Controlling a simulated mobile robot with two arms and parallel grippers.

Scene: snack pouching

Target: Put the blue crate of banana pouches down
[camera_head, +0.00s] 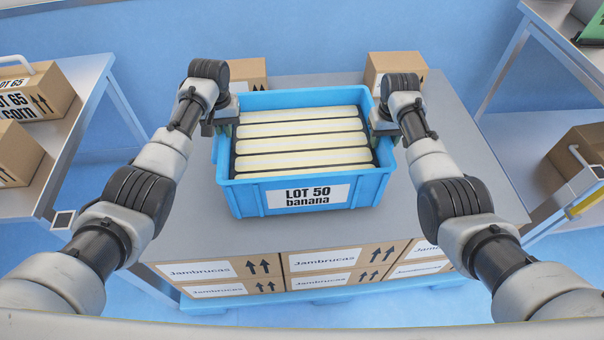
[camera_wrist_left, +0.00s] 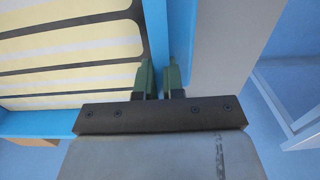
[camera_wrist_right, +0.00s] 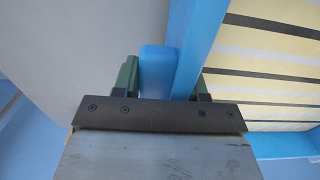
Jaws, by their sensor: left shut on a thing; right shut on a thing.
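The blue crate (camera_head: 246,200), labelled LOT 50 banana, is upright over the middle of the grey top (camera_head: 420,215). Pale banana pouches (camera_head: 300,145) stand in a row inside it, with dark strips between them. My left gripper (camera_head: 227,127) is shut on the crate's left wall; the fingers (camera_wrist_left: 160,78) straddle the blue rim in the left wrist view. My right gripper (camera_head: 379,127) is shut on the right wall, and the right wrist view shows its fingers (camera_wrist_right: 163,80) either side of the rim. I cannot tell whether the crate's underside touches the top.
Jambrucas cartons (camera_head: 330,262) sit beneath the top on a blue pallet (camera_head: 400,287). Two cartons stand at the back, left (camera_head: 248,73) and right (camera_head: 395,65). Side tables hold other cartons, left (camera_head: 30,90) and right (camera_head: 580,155). Bare grey surface shows around the crate.

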